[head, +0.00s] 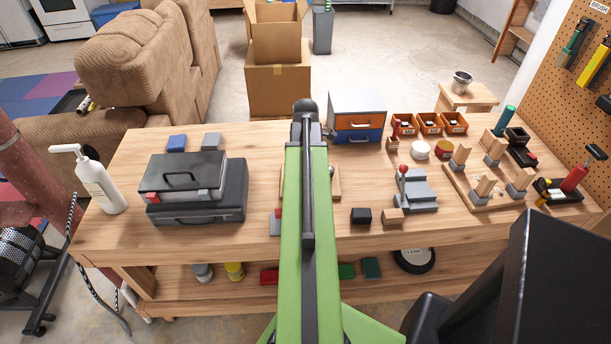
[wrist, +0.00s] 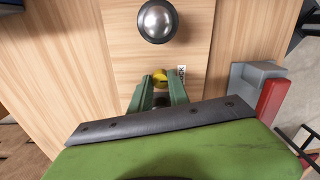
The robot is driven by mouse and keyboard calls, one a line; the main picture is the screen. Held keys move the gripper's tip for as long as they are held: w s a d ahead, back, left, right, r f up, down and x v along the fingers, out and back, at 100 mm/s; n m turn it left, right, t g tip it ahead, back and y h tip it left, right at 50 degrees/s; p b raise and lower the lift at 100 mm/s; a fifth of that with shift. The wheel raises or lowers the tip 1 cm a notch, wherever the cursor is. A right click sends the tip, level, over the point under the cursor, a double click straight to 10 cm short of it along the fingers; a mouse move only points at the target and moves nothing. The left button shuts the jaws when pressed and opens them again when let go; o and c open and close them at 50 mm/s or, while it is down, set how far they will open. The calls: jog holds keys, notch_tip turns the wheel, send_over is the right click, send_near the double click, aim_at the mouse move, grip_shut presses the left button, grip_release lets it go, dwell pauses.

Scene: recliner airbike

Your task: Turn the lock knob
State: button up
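A shiny metal ball knob (wrist: 157,20) is farther up the same board. In the head view my green arm hides the gripper and most of the board (head: 334,181).
A grey and red piece (wrist: 268,90) is close right of my gripper. On the workbench (head: 300,252), toolboxes (head: 190,205) stand left. A black block (head: 361,215), a wooden block (head: 392,216) and a grey fixture with a red ball (head: 416,190) stand right. An orange-and-blue drawer box (head: 357,112) is behind.

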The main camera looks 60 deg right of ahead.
grip_shut()
jog(key=m, duration=0.5)
jog(key=shift+m, duration=0.7)
jog(key=m, duration=0.3)
jog(key=shift+o, duration=1.4)
grip_release()
